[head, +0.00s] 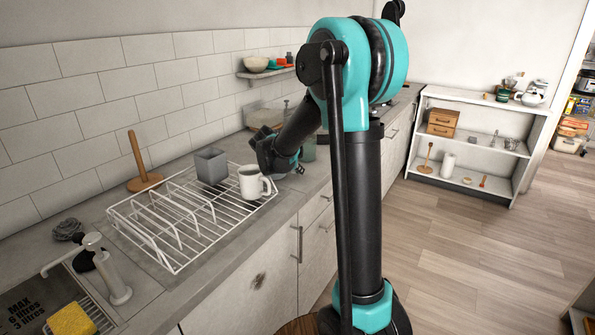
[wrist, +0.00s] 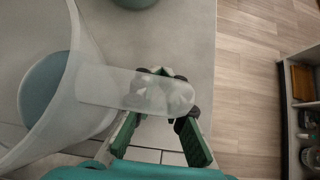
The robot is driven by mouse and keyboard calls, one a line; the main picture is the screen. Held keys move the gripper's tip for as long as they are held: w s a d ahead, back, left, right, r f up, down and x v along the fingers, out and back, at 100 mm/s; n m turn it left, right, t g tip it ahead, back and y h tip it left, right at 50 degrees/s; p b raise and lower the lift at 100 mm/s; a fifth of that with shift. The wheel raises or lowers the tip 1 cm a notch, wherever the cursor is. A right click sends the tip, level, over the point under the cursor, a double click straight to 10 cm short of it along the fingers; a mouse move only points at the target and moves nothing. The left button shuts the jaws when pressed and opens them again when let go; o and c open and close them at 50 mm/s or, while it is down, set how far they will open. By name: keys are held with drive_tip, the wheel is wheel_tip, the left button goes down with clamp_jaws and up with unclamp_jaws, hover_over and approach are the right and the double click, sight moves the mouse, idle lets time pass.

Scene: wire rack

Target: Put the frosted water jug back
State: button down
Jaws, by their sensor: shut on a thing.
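The frosted water jug (wrist: 95,85) is pale and translucent, with a bluish round area showing through its body at the left of the wrist view. Its handle (wrist: 110,88) reaches right, between the fingers of my gripper (wrist: 160,95), which is shut on it. In the head view my gripper (head: 280,158) is over the counter just beyond the wire rack (head: 190,252), behind the white mug. I cannot clearly make out the jug there; the gripper and arm hide part of that area.
A white mug (head: 252,183) and a grey square cup (head: 210,166) stand at the rack's far end. A wooden paper-towel holder (head: 141,165) stands by the wall. The sink and tap (head: 108,270) are at lower left. Much of the rack's middle is empty.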

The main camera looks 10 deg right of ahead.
drive_tip(key=c, duration=1.6)
unclamp_jaws()
drive_tip(key=shift+f, duration=0.1)
drive_tip(key=shift+o, duration=0.2)
drive_tip(key=v, duration=1.2)
drive_tip(key=s+d+f+m, duration=0.1)
drive_tip(key=s+m, duration=0.1)
drive_tip(key=s+d+f+m+y, duration=0.1)
drive_tip(key=s+f+m, duration=0.1)
drive_tip(key=s+d+f+m+g, duration=0.1)
drive_tip(key=s+d+f+m, duration=0.1)
drive_tip(key=s, duration=0.1)
drive_tip(key=shift+m, duration=0.3)
drive_tip(key=s+f+m+y, duration=0.2)
drive_tip(key=s+f+m, duration=0.5)
drive_tip(key=s+m, duration=0.3)
drive_tip(key=s+f+m+g+y, duration=0.1)
drive_tip(key=s+f+m+y, duration=0.2)
drive_tip(key=s+f+m, duration=0.4)
drive_tip(key=s+m, duration=0.3)
drive_tip(key=shift+s+d, duration=0.2)
drive_tip(key=shift+d, duration=0.2)
